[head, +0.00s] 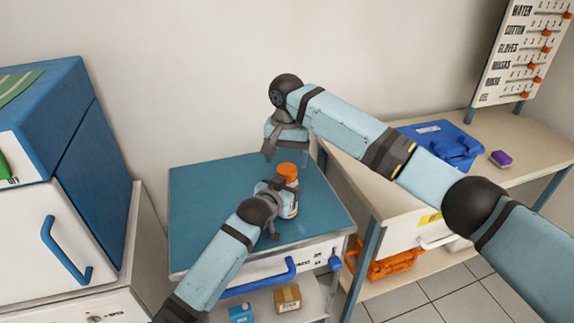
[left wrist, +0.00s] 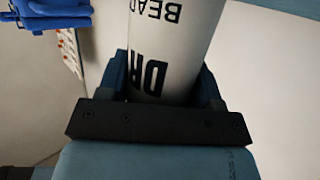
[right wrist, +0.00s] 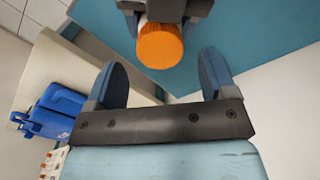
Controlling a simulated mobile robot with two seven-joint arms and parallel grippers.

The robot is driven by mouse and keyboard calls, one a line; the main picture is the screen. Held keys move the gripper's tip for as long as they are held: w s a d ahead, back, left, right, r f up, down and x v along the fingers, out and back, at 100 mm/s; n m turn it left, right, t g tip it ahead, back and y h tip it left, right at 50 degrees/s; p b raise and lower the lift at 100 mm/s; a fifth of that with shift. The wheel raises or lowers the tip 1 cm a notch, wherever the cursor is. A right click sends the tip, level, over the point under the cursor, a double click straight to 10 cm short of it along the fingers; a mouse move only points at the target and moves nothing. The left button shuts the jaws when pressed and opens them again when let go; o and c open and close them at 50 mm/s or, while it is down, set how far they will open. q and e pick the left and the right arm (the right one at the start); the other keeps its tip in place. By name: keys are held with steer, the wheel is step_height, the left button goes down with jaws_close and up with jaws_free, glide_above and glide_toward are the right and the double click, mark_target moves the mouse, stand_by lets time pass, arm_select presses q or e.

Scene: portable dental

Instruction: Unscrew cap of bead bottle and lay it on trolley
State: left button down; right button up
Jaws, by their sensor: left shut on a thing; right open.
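The bead bottle (head: 291,207) is white with dark lettering and has an orange cap (head: 287,170) on top. It is on or just above the blue trolley top (head: 210,205); I cannot tell which. My left gripper (head: 279,201) is shut on the bottle's body, and the bottle (left wrist: 172,40) fills the space between its fingers in the left wrist view. My right gripper (head: 287,153) is open and empty just above and behind the cap. In the right wrist view the cap (right wrist: 159,45) lies beyond the open fingers (right wrist: 158,82), not between them.
A bench (head: 520,145) at the right holds a blue bin (head: 440,145) and a purple item (head: 501,158). A blue and white cabinet (head: 40,230) stands at the left. The trolley top is clear around the bottle. Small boxes (head: 287,298) sit on its lower shelf.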

mark_target(287, 168)
steer(key=shift+r, duration=0.4)
steer(key=shift+c, duration=0.4)
steer(key=shift+r+n, duration=0.5)
steer(key=shift+r, duration=1.1)
steer(key=shift+f, duration=3.9)
steer(key=c, duration=0.9)
steer(key=o, duration=1)
